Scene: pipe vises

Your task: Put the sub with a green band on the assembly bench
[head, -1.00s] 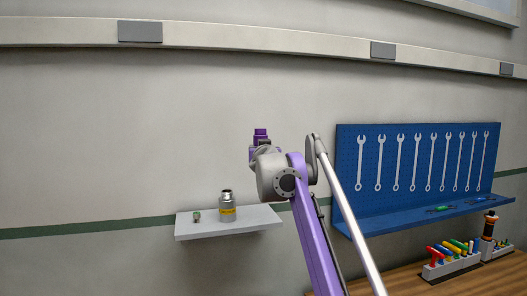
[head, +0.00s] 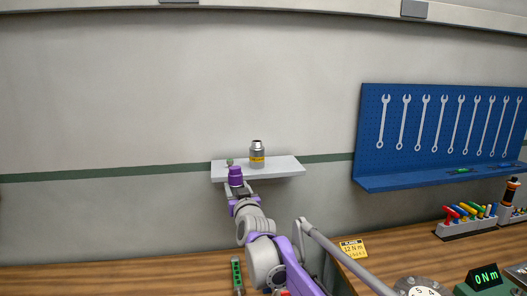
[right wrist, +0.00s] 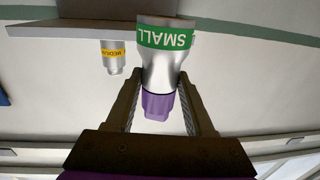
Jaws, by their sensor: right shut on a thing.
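The sub with a green band, marked SMALL in the right wrist view (right wrist: 165,40), is silver with a purple end piece. My right gripper (right wrist: 160,95) is shut on its narrower part. In the head view my right gripper (head: 235,177) is at the left front of the white wall shelf (head: 285,170), and a small part of the sub (head: 230,162) shows just behind it. I cannot tell whether the sub still touches the shelf. The wooden bench (head: 130,275) runs along the bottom of the head view. My left gripper is not in view.
A yellow-banded sub (head: 257,155) stands upright on the shelf, close right of my gripper. A blue wrench board (head: 440,135) hangs at the right. On the bench are a tool rack (head: 470,220), a yellow sign (head: 353,249) and a green display (head: 486,277).

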